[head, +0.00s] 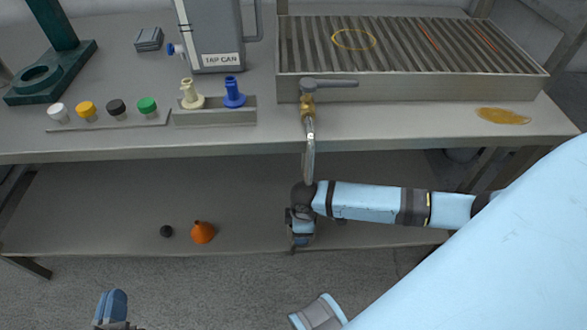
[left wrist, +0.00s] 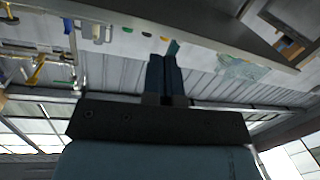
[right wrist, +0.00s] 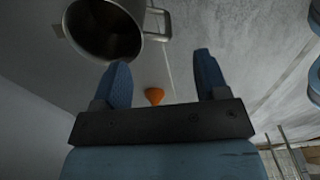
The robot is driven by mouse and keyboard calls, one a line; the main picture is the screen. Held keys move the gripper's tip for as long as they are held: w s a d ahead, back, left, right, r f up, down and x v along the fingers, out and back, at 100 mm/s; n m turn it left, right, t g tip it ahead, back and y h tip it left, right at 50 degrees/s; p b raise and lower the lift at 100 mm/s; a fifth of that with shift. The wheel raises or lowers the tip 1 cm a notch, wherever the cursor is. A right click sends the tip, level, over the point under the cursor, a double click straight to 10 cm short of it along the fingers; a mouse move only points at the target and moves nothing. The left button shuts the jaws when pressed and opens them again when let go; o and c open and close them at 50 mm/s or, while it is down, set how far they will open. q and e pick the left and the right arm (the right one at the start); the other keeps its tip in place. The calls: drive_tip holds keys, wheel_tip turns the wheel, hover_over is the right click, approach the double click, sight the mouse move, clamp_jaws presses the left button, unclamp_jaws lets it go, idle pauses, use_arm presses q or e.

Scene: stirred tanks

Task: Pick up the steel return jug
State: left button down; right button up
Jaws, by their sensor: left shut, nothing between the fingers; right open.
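A steel vessel (right wrist: 138,12), which looks like the return jug, shows at the top of the right wrist view. It has a dark open mouth and a handle on its right side; its top is cut off by the frame. I cannot make it out in the head view. My right gripper (right wrist: 160,78) is open and empty, apart from the vessel. In the head view the right gripper (head: 301,228) is over the lower shelf, below the bench edge. My left gripper (left wrist: 165,75) is shut and empty; it shows at the lower left of the head view (head: 112,305).
An orange flask-like thing (head: 203,233) and a small black piece (head: 166,231) lie on the lower shelf (head: 100,215). Above, the bench holds a grey can labelled TAP CAN (head: 212,35), coloured caps, a slatted drain tray (head: 400,90) and a tap (head: 308,105) hanging past the edge.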

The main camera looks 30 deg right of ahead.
use_arm(q)
drive_tip(key=r+h+b, duration=0.1)
drive_tip(key=d+r+t+b, duration=0.1)
drive_tip(key=d+r+t+h+b, duration=0.1)
drive_tip(key=r+b, duration=0.1)
drive_tip(key=shift+w+h, duration=0.3)
drive_tip(key=shift+w, duration=0.05)
use_arm(e)
wheel_tip(320, 180, down, 8)
drive_tip(key=w, duration=0.1)
drive_tip(key=shift+w+d+f, duration=0.15)
drive_tip(key=shift+w+d, duration=0.1)
drive_tip(key=shift+d, duration=0.15)
clamp_jaws()
